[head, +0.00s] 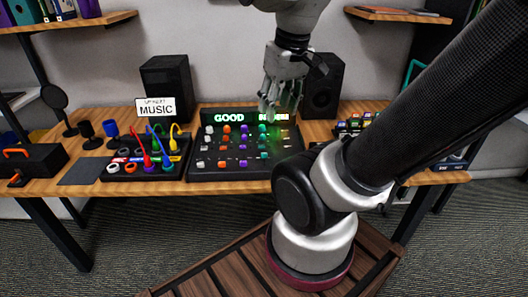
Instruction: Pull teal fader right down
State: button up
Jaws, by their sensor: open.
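The black control panel (223,172) lies on the wooden desk, with columns of white, orange, purple and teal caps. The teal caps form the rightmost column, among them an upper teal cap (262,128) and a lower teal cap (259,163). Which of them is a fader, and how far it is slid, is too small to tell. My gripper (282,108) is open, pointing down above the panel's back right part, apart from the teal caps as far as I can see. It covers part of the green lit display, which reads "GOOD" (229,118) at its left.
My arm crosses the right side.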

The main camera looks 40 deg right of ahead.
jog(key=w+d+f+m+g, duration=0.2)
jog(key=w+d+f+g, duration=0.3)
jog(key=f, duration=0.4)
jog(key=m+t, duration=0.2)
jog(key=m, duration=0.2)
send_over(264, 150)
jog(key=s+a, duration=0.3)
jog(key=s, duration=0.1)
notch_tip(264, 150, down, 12)
jog(key=shift+w+d+r, duration=0.1)
jog(key=shift+w+d, duration=0.05)
jog(key=shift+f, duration=0.25)
notch_tip(264, 150, down, 7)
jog(key=shift+f, duration=0.15)
jog(key=shift+c, duration=0.4)
